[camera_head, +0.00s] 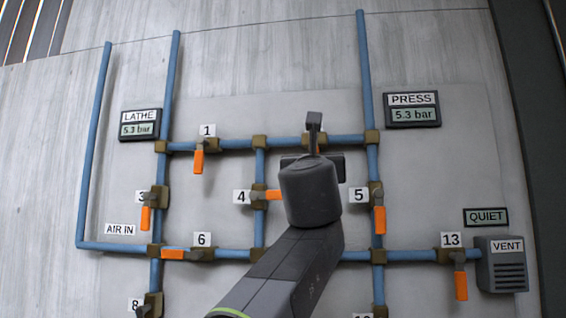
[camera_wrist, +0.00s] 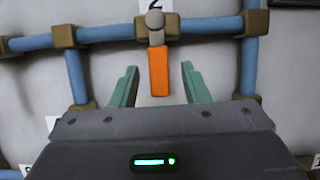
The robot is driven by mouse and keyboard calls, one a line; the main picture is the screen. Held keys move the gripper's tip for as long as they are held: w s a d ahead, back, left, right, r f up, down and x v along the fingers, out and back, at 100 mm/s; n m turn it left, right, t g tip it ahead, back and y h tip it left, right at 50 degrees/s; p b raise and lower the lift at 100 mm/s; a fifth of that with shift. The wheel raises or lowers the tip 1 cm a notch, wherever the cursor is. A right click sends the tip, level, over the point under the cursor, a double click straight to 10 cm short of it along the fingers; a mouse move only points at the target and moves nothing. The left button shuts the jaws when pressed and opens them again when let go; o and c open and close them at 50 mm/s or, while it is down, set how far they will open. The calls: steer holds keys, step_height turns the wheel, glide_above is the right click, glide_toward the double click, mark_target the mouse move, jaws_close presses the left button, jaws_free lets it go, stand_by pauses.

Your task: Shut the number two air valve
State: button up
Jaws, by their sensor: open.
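The number two valve (camera_wrist: 156,25) sits on a horizontal blue pipe, seen at the top of the wrist view under a cut-off label 2. Its orange handle (camera_wrist: 159,72) points down, across the pipe. My gripper (camera_wrist: 159,68) is open, one green finger on each side of the handle, with a visible gap on both sides. How deep the fingers reach is hard to tell. In the head view my gripper (camera_head: 314,140) hides most of this valve and its label; only a brown and orange bit (camera_head: 322,138) shows.
Valve 1 (camera_head: 198,160) is left on the same pipe. Valve 4 (camera_head: 268,195) is below left, close to my wrist, and valve 5 (camera_head: 378,210) below right. The PRESS display (camera_head: 411,110) reads 5.3 bar, as does the LATHE display (camera_head: 138,125). A QUIET sign (camera_head: 486,217) is at right.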

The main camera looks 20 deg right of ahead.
steer(key=v, duration=1.1)
steer(key=x, duration=1.3)
steer(key=shift+w+d+r+p, duration=0.1)
steer(key=shift+w+d+p, duration=0.1)
steer(key=shift+w+p, duration=0.15)
steer(key=shift+s+a, duration=0.1)
steer(key=shift+s, duration=0.1)
